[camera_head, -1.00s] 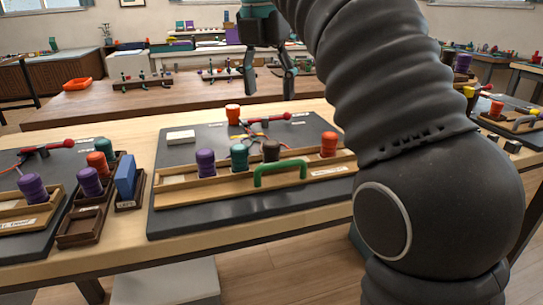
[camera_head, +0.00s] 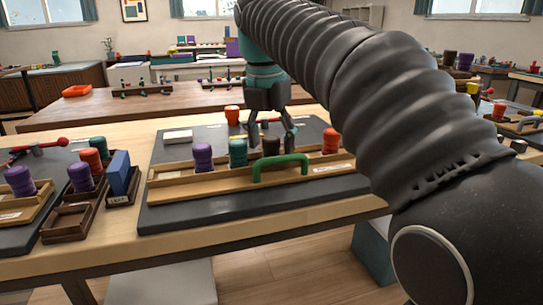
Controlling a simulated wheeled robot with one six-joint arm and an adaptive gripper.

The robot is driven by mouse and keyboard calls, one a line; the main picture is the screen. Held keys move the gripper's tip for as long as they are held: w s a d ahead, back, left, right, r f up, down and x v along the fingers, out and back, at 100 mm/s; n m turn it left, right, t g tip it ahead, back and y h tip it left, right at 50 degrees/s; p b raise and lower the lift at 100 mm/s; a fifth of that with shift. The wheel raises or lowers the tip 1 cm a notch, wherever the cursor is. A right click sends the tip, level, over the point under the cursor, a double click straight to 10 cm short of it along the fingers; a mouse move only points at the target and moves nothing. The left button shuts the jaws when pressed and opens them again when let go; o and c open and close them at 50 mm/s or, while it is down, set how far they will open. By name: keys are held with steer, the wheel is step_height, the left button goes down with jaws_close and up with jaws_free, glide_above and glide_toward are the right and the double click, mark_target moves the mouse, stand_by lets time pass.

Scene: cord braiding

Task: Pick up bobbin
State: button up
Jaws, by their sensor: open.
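A wooden tray (camera_head: 190,186) on the dark board holds a row of bobbins: purple (camera_head: 203,158), teal (camera_head: 237,153), dark brown (camera_head: 271,147) and orange-red (camera_head: 331,141). Another orange bobbin (camera_head: 232,115) stands behind the tray. My gripper (camera_head: 271,136) points down with its fingers open. In the picture its fingertips lie on either side of the brown bobbin's top. I cannot tell whether they are around it or behind it. The gripper hides the middle of the board, and the green handle covers the brown bobbin's lower part.
The green handle (camera_head: 281,168) arches up at the tray's front. At left are small dark boxes (camera_head: 68,221) with purple and red bobbins and a blue block (camera_head: 119,173). A white block (camera_head: 178,136) lies behind the tray. The board's front strip (camera_head: 215,213) is clear.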

steer(key=shift+f, duration=0.1)
jaws_close()
stand_by(0.3)
